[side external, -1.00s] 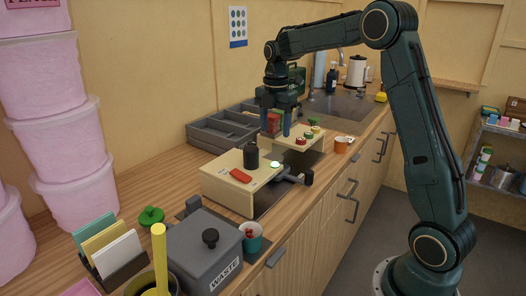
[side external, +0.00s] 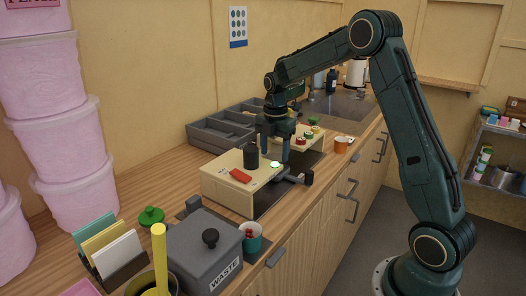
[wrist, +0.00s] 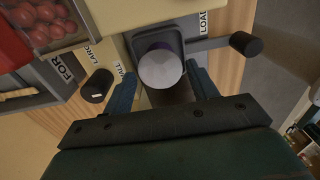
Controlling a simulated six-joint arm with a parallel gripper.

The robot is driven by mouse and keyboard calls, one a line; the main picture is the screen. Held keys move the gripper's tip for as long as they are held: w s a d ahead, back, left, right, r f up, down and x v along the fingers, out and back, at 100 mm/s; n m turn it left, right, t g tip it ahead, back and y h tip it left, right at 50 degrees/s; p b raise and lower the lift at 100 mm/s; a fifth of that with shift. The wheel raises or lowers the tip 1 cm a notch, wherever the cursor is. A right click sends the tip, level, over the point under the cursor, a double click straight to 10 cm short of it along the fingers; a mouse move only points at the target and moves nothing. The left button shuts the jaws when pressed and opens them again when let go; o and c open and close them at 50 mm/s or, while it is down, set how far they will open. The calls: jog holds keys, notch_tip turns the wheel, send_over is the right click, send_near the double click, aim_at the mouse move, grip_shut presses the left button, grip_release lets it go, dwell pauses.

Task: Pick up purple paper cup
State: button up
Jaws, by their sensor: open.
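A round pale top with a purple edge shows in the wrist view; it looks like the purple paper cup (wrist: 160,69), seen end-on. It is at a dark square holder (wrist: 145,44). My gripper (wrist: 161,78) is open, with one finger on each side of the cup's lower edge in that view. I cannot tell whether the fingers touch it.
The grey waste bin (side external: 205,248) and grey compartment tray (side external: 215,133) are nearby.

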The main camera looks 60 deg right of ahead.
aim_at(275, 157)
jog(key=shift+f, duration=1.65)
jog(key=c, duration=0.8)
jog(key=shift+r, duration=0.1)
notch_tip(275, 157, up, 20)
